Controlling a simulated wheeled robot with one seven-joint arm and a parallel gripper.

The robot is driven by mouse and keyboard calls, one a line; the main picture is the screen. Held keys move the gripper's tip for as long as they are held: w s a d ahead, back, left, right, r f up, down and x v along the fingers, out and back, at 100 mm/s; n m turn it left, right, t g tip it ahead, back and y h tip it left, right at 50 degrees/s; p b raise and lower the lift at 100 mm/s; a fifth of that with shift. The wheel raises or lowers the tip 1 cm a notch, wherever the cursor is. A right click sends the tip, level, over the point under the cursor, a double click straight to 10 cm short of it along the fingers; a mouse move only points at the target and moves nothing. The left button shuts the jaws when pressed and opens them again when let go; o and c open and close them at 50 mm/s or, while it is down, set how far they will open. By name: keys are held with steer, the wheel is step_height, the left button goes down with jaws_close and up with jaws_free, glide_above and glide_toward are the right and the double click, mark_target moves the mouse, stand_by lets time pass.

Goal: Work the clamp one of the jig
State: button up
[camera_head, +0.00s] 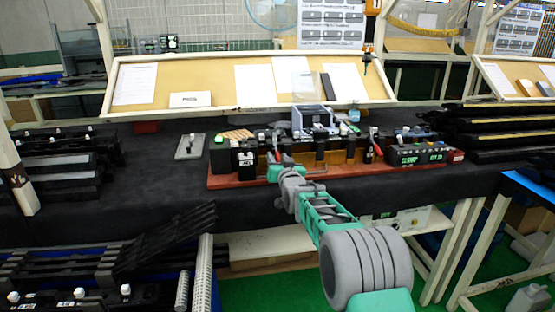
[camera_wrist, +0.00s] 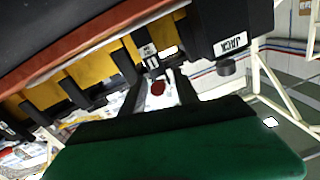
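The jig stands on a red base plate (camera_head: 345,172) on the black-covered table, with black blocks and yellow-orange faces along it. One clamp with a red handle (camera_head: 277,156) is left of the jig's middle; another red clamp handle (camera_head: 377,150) is on the right. My gripper (camera_head: 283,164) is at the jig's front, beside the left clamp, partly covering it. In the wrist view the jig's yellow face (camera_wrist: 85,68) runs across the top. A small red round part (camera_wrist: 158,88) shows close ahead of my gripper.
A black box with green lettering (camera_head: 422,157) stands at the jig's right end. A grey plate (camera_head: 189,146) lies left of the jig. Stacks of dark trim parts lie at left (camera_head: 65,165) and right (camera_head: 500,128). A sloped board (camera_head: 215,82) with papers stands behind.

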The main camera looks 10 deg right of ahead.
steer(key=shift+c, duration=0.3)
jaws_close()
stand_by(1.1)
